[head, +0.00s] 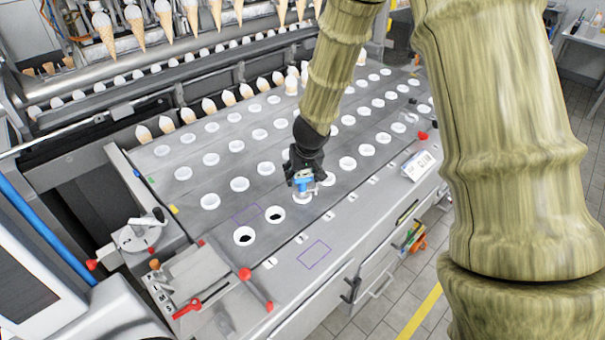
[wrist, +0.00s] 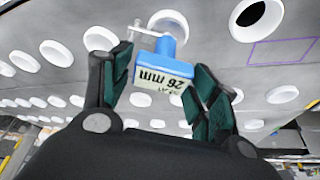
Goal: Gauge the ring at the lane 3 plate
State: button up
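My gripper (head: 304,172) is low over the plate deck, with its fingers closed around a blue gauge (head: 305,186). In the wrist view the gauge (wrist: 172,62) sits between the two dark green finger pads; its label reads "26 mm", upside down. Its clear end points at a white ring (wrist: 168,20). In the head view that ring (head: 303,198) is just below the gauge, third from the left in the front row. I cannot tell whether gauge and ring touch.
Two front-row rings, the leftmost (head: 244,236) and its neighbour (head: 275,214), show dark openings. Purple outlines mark the deck (head: 248,213) and front ledge (head: 314,254). A red-handled fixture (head: 190,307) is at front left. Cones (head: 228,98) stand along the back.

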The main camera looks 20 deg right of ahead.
jog(key=shift+o, duration=0.3)
jog(key=shift+r, duration=0.1)
jog(key=v, duration=1.2)
dwell(0.6)
